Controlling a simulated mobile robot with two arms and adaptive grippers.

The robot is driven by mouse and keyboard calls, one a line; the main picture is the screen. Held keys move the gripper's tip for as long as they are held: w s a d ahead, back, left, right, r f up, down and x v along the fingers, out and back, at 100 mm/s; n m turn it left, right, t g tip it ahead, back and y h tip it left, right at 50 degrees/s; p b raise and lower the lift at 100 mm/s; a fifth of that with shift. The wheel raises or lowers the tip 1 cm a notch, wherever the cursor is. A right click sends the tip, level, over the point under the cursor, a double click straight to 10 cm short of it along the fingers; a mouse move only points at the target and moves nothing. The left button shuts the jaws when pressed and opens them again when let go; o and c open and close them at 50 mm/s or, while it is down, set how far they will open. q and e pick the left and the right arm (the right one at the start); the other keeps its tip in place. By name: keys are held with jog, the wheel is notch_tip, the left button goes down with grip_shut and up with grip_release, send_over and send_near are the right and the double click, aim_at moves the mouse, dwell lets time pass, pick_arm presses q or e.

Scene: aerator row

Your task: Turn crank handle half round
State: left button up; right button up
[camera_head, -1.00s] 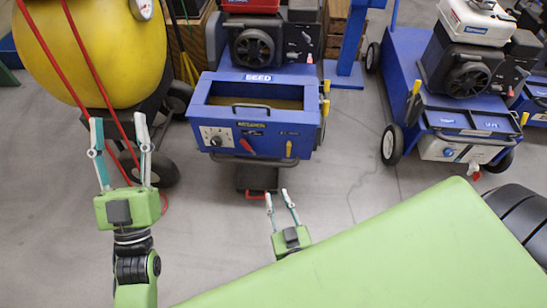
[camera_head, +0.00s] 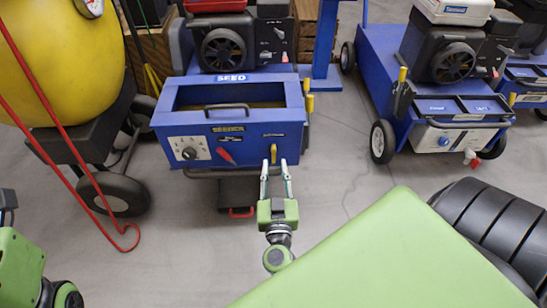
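A blue seeder box marked SEED (camera_head: 165,140) stands in the middle, with controls on its front. A small upright yellow handle (camera_head: 273,153) is at the right of that front; a red lever (camera_head: 226,156) and a white dial with a dark knob (camera_head: 189,153) are further left. I cannot tell for sure which one is the crank handle. My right gripper (camera_head: 275,164) is open, fingers pointing at the box, its tips just below and either side of the yellow handle. Contact cannot be told. Only part of my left arm (camera_head: 20,268) shows at the left edge; its fingers are out of view.
A yellow tank (camera_head: 65,60) on a wheeled cart with red hoses stands at the left. A green panel (camera_head: 390,260) fills the lower right. Grey floor lies open between the machines.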

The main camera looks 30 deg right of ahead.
aim_at(274, 153)
jog(key=b+x, duration=0.1)
jog(key=x, duration=0.4)
jog(key=shift+w+d, duration=0.15)
jog(key=shift+w, duration=0.2)
grip_shut()
